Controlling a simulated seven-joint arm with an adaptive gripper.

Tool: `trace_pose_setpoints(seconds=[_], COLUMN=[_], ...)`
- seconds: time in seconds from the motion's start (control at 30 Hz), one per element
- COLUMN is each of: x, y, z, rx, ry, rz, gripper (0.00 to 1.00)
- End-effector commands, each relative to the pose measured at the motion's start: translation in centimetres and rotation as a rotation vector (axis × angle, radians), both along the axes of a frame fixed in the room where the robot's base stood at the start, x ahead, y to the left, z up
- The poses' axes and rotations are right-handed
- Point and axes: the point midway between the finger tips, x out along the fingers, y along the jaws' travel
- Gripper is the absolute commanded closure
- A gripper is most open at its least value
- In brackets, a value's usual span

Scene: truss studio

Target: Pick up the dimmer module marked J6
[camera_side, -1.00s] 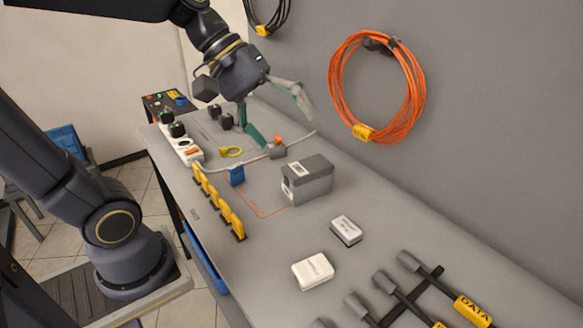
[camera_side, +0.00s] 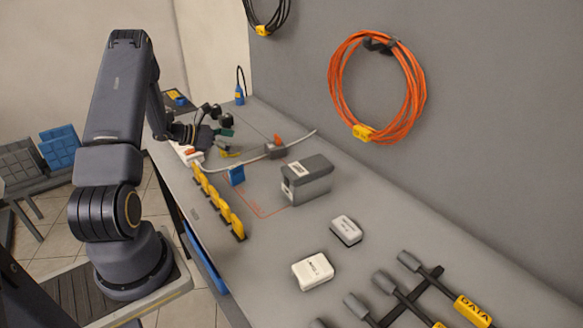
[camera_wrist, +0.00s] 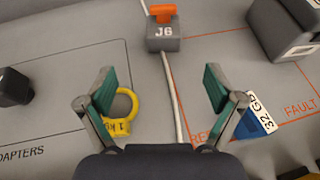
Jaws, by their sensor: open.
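The dimmer module marked J6 (camera_wrist: 165,44) is a small grey block with an orange piece on top. It stands on the bench at the top middle of the wrist view, with a pale cable running to it. In the side view the module (camera_side: 275,151) sits near the middle, left of a larger grey box. My gripper (camera_wrist: 160,86) is open and empty, with its teal fingertips apart. The module lies beyond the fingertips, roughly centred between them. In the side view my gripper (camera_side: 226,136) is left of the module, partly hidden by my wrist.
A yellow ring (camera_wrist: 134,103) lies by the left finger and a blue tag marked 32 GB (camera_wrist: 257,116) by the right. The large grey box (camera_side: 307,180) stands right of the module. Yellow pieces (camera_side: 218,203) line the front edge. An orange cable coil (camera_side: 376,87) hangs on the wall.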

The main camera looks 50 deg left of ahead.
Motion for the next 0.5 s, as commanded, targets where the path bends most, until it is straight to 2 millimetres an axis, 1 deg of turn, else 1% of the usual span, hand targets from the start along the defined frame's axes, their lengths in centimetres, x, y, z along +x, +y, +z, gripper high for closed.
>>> trace_pose_setpoints(seconds=[0.03,0.1,0.3,0.4,0.5], x=[1.1,2.7,6.8,8.1,8.8], y=[-0.5,-0.9,-1.8,-2.0,-2.2], z=[-0.5,-1.1,-2.8,-3.4,-3.7], rx=[-0.002,-0.002,0.001,0.001,0.0], ry=[-0.001,0.0,0.0,0.0,0.0], rz=[-0.008,-0.009,-0.008,-0.008,-0.006], gripper=[0.08,0.08,0.08,0.08,0.08])
